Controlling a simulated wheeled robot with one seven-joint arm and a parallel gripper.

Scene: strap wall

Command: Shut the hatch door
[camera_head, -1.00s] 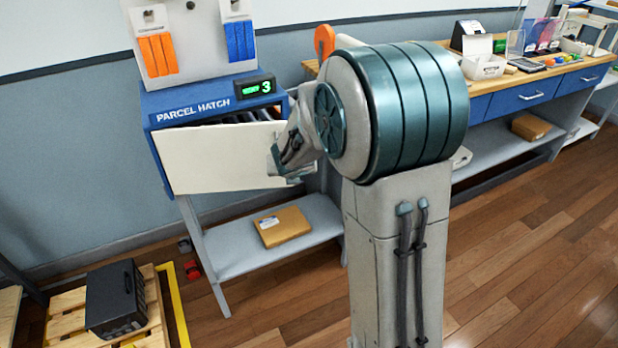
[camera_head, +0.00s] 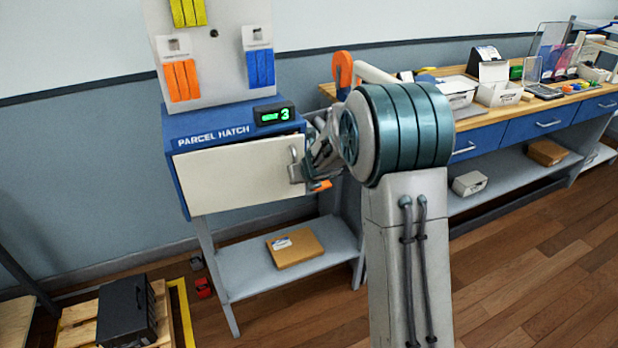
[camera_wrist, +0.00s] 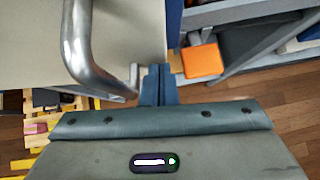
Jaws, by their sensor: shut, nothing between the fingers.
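The hatch door (camera_head: 235,178) is a cream panel on the front of the blue parcel hatch (camera_head: 180,128). It stands nearly upright across the opening; I cannot tell whether a small gap remains. Its metal handle (camera_head: 294,162) is at the right side, and it looms at the left in the wrist view (camera_wrist: 78,45). My gripper (camera_wrist: 157,84) is shut and empty, with its fingertips close to the door's right edge, beside the handle and not around it. Whether they touch the door is unclear. In the head view my gripper (camera_head: 300,172) is partly hidden by my wrist.
An orange block (camera_wrist: 202,61) is just right of my fingertips. A parcel (camera_head: 295,249) lies on the shelf below the hatch. A workbench (camera_head: 480,125) stands to the right. A black case (camera_head: 128,305) rests on a pallet at lower left. Floor at right is clear.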

